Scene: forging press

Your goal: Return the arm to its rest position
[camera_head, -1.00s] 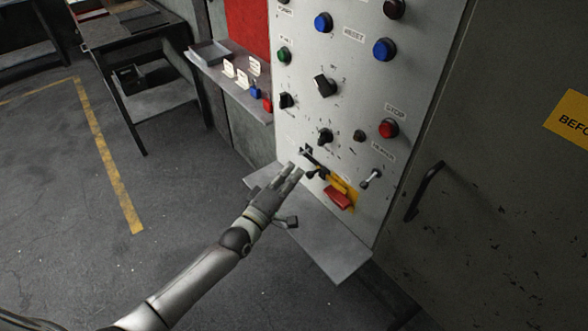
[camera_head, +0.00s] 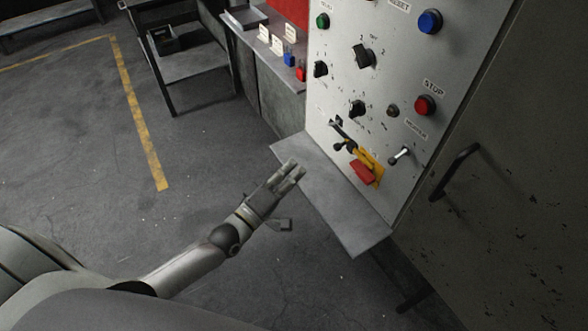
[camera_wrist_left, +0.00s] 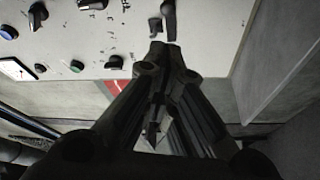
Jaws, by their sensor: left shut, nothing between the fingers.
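My left arm comes in from the lower left in the head view. Its gripper (camera_head: 292,170) is shut and empty, over the near edge of the grey shelf (camera_head: 345,210) below the control panel. The gripper is apart from the panel (camera_head: 385,85) and its controls. In the left wrist view the shut fingers (camera_wrist_left: 165,55) point toward the panel, which shows upside down. My right gripper is not in view.
The panel carries a black lever (camera_head: 342,130), a red-and-yellow handle (camera_head: 363,172), a toggle (camera_head: 399,156) and a red stop button (camera_head: 425,105). A grey cabinet door with a black handle (camera_head: 455,172) stands at the right. Open floor (camera_head: 90,150) lies left.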

